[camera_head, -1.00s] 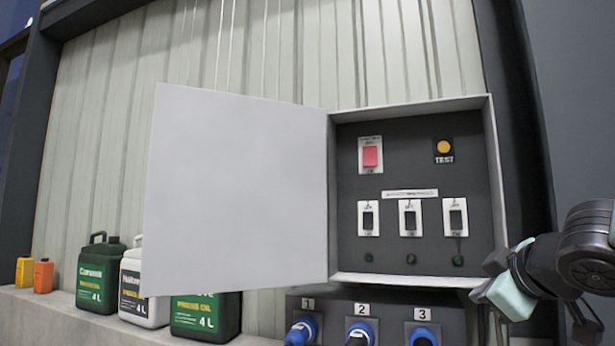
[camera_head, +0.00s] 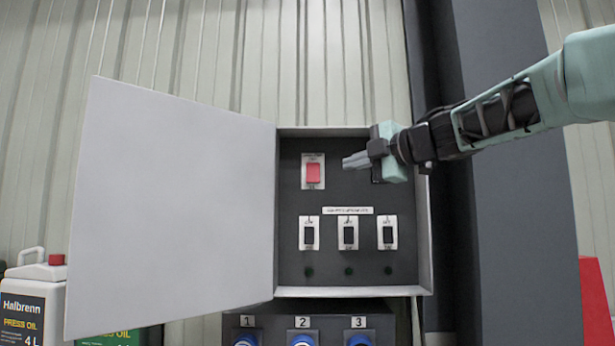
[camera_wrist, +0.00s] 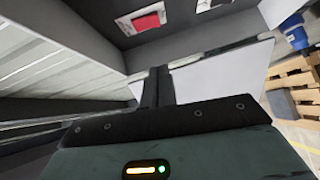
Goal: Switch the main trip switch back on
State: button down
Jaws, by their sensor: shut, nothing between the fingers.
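The open switch box (camera_head: 428,240) on the wall holds a red rocker switch (camera_head: 313,173) on a white plate at its upper left. The red rocker also shows at the top of the wrist view (camera_wrist: 147,22). My gripper (camera_head: 346,161) comes in from the right across the upper right of the box, fingers together and empty, pointing left. In the head view its tips appear a little right of the red rocker, with a visible gap. In the wrist view the shut fingers (camera_wrist: 158,72) are apart from the rocker. My gripper hides the yellow TEST button.
Three black rocker switches (camera_head: 348,235) sit in a row lower in the box, above dim green lamps (camera_head: 348,271). The box door (camera_head: 170,205) stands open to the left. Numbered blue sockets (camera_head: 302,340) are below. A dark column (camera_head: 500,240) stands at right.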

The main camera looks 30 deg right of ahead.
jog(key=p, duration=0.3)
send_near(310, 180)
jog(key=w+a, duration=0.2)
jog(key=a, duration=0.2)
jog(key=w, duration=0.1)
jog(key=w+d, duration=0.1)
jog(key=w+d+p, duration=0.1)
jog(key=w, duration=0.1)
jog(key=shift+d+f, duration=0.25)
jog(key=shift+w+d+f+b, duration=0.1)
jog(key=shift+f+b, duration=0.25)
jog(key=shift+b, duration=0.45)
jog(key=shift+r, duration=0.25)
